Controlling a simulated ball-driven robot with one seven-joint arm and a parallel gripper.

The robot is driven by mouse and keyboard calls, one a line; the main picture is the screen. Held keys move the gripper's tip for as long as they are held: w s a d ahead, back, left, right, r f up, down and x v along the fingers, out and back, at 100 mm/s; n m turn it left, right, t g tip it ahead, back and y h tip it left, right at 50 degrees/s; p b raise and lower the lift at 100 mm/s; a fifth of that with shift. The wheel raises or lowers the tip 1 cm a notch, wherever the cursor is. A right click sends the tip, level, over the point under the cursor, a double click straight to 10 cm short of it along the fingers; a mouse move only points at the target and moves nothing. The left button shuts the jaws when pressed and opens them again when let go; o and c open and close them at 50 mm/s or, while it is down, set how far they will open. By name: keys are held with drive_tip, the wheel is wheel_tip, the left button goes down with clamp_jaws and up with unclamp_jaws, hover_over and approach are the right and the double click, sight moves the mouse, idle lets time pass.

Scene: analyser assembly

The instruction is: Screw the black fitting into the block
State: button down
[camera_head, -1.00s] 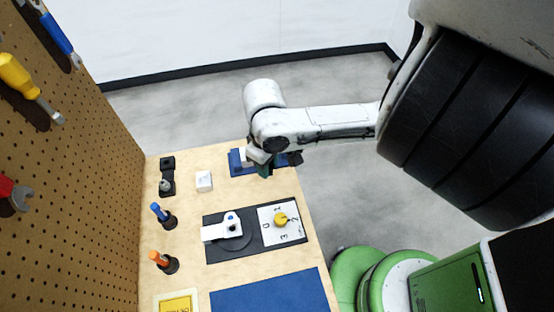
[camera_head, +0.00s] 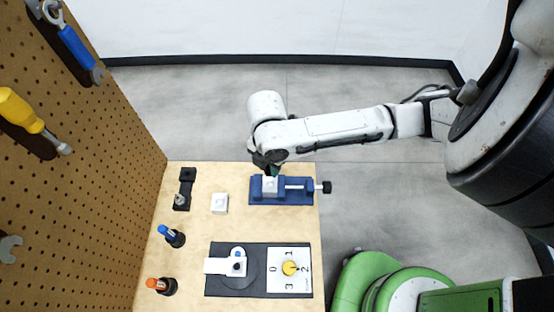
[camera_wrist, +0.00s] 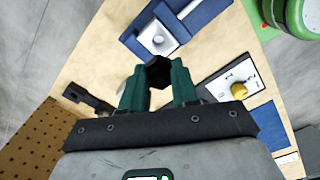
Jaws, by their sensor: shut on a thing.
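My gripper (camera_head: 272,170) is shut on the black fitting (camera_wrist: 158,72), which shows between its green fingertips in the wrist view. The fitting looks dark and faceted. In the head view the fitting is too hidden to make out. The white block (camera_head: 270,187) sits in the blue vise (camera_head: 297,198) at the far right of the table. My gripper is right at the block's far side and above it. In the wrist view the block (camera_wrist: 151,34) has a small round hole on top, and the fitting appears just short of it, apart in the picture.
A loose white block (camera_head: 219,203) and a black stand (camera_head: 184,190) are left of the vise. Blue-topped (camera_head: 170,235) and orange-topped tools (camera_head: 160,285) stand in black holders. A yellow knob (camera_head: 290,268) is on a panel in front. A pegboard (camera_head: 95,165) rises at left.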

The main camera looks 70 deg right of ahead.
drive_tip(key=shift+w+d+f+n, duration=0.1)
drive_tip(key=shift+f+n, duration=0.05)
drive_tip(key=shift+n, duration=0.15)
drive_tip(key=shift+f, duration=1.85)
drive_tip(key=shift+f, duration=1.7)
idle(1.8)
drive_tip(key=m, duration=0.3)
drive_tip(key=shift+m, duration=0.5)
drive_tip(key=m, duration=0.4)
